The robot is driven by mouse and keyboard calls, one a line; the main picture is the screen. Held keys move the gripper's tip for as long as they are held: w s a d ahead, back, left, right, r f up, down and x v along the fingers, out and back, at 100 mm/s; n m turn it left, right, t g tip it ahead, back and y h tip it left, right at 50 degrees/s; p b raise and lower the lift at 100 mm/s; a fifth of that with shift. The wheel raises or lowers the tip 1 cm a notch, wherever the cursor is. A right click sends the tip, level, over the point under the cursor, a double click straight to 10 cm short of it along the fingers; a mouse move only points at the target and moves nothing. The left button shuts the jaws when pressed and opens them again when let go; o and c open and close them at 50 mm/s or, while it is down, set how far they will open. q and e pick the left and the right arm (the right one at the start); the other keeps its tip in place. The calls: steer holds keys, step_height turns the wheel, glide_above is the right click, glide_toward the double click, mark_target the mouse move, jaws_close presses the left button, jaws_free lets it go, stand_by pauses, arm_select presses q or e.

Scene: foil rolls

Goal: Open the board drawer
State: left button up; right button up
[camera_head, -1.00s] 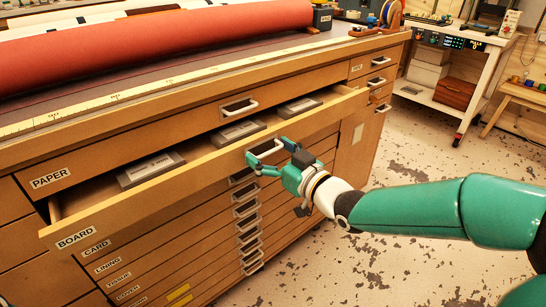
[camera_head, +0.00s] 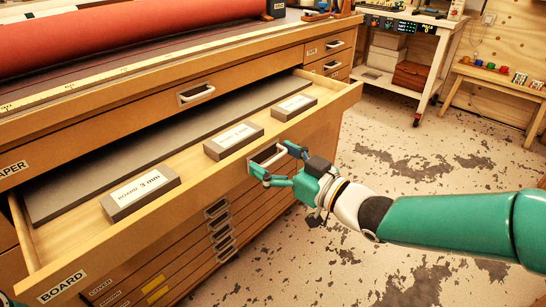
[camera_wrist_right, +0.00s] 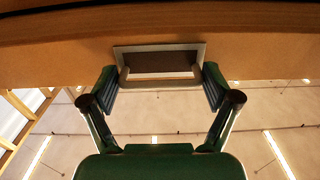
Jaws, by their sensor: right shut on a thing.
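The board drawer (camera_head: 215,192) has a wooden front with a "BOARD" label at its left end, and it is pulled well out of the cabinet. Inside lie grey board (camera_head: 160,141) and several grey blocks with white labels, one reading "BOARD 3 mm" (camera_head: 140,190). My right gripper (camera_head: 268,166) is shut on the drawer's handle (camera_head: 266,155). In the right wrist view the fingers stand at both ends of the handle (camera_wrist_right: 160,52), below the drawer front. My left gripper is not in view.
The closed paper drawer (camera_head: 120,130) is just above, with a red roll (camera_head: 110,40) on the cabinet top. Closed drawers lie below, partly hidden by the open one. A white bench (camera_head: 400,60) and a wooden bench (camera_head: 500,78) stand behind. The speckled floor at right is clear.

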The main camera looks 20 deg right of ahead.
steer(key=shift+d, duration=0.15)
steer(key=o, duration=1.4)
steer(key=shift+w, duration=0.1)
steer(key=shift+o, duration=0.2)
steer(key=v, duration=1.2)
